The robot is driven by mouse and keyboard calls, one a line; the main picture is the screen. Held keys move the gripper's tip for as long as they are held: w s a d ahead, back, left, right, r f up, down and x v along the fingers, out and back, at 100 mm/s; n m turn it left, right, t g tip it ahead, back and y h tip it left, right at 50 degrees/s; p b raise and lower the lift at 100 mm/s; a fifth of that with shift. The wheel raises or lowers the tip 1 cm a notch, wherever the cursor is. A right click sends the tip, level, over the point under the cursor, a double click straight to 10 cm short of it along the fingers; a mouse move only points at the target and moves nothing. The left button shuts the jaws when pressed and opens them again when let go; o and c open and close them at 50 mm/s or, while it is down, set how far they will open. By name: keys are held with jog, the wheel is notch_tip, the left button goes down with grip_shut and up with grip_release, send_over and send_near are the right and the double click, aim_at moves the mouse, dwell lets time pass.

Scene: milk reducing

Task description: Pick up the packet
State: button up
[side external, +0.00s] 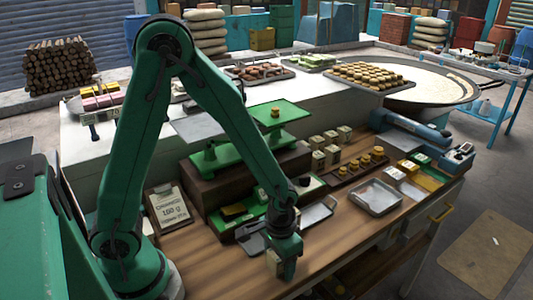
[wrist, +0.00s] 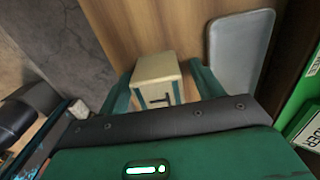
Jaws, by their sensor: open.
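The packet (wrist: 158,72) is a small cream box with a dark letter-like mark on its near face. In the wrist view it stands on the wooden counter between the two green fingers of my gripper (wrist: 162,85). The fingers are open, one on each side of it; I cannot tell whether either touches it. In the side external view my gripper (side external: 284,257) points down at the counter's front edge area, and its fingers hide much of the packet.
A grey tray (wrist: 238,48) lies right of the packet. Several similar boxes (side external: 330,147) stand farther back on the counter (side external: 330,232). A metal tray (side external: 376,197) lies to the right, and a green scale (side external: 217,160) stands behind my gripper. The counter's edge is close by.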

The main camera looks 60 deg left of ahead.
jog(key=c, duration=1.1)
jog(key=shift+r, duration=0.15)
jog(key=shift+r, duration=1.9)
jog(key=s+d+r, duration=0.7)
jog(key=s, duration=0.1)
jog(key=shift+s+d, duration=0.3)
jog(key=shift+d, duration=0.1)
